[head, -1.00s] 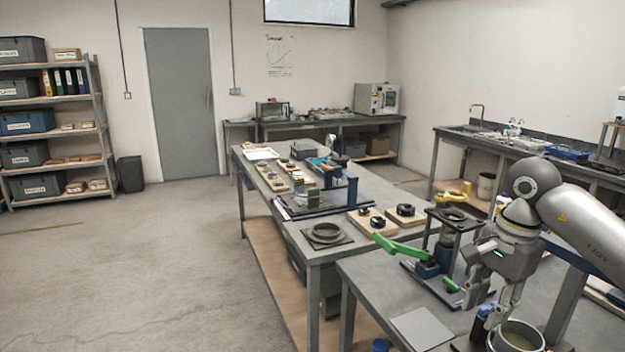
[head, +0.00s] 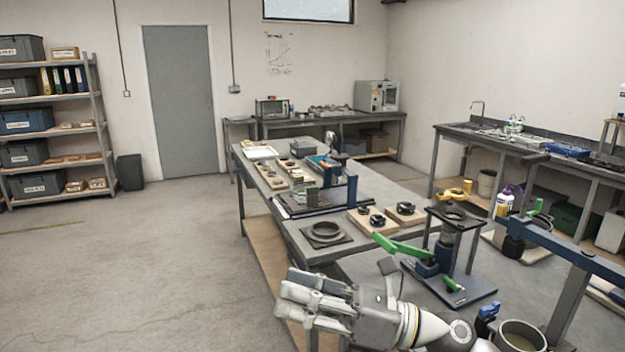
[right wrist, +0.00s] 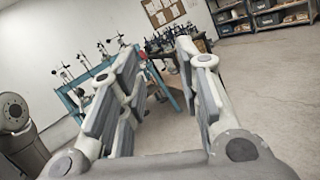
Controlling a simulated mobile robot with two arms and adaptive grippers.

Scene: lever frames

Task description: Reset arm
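A lever frame stands on the near bench in the head view, with a dark top plate (head: 455,216) on posts and a dark blue base plate (head: 468,290). Its long green lever (head: 398,247) reaches out to the left and is slightly tilted. A short green handle (head: 454,285) sits low on the base. My right gripper (head: 283,297) is in front of and to the left of the frame, apart from it, with its fingers pointing left. In the right wrist view its fingers (right wrist: 158,50) are spread with nothing between them. My left gripper is out of view.
A metal pot (head: 522,336) stands at the near bench's right, close to a dark blue beam (head: 575,245). Wooden blocks with black rings (head: 406,210) and a grey ring on a plate (head: 326,232) lie on the bench behind. The floor at left is clear.

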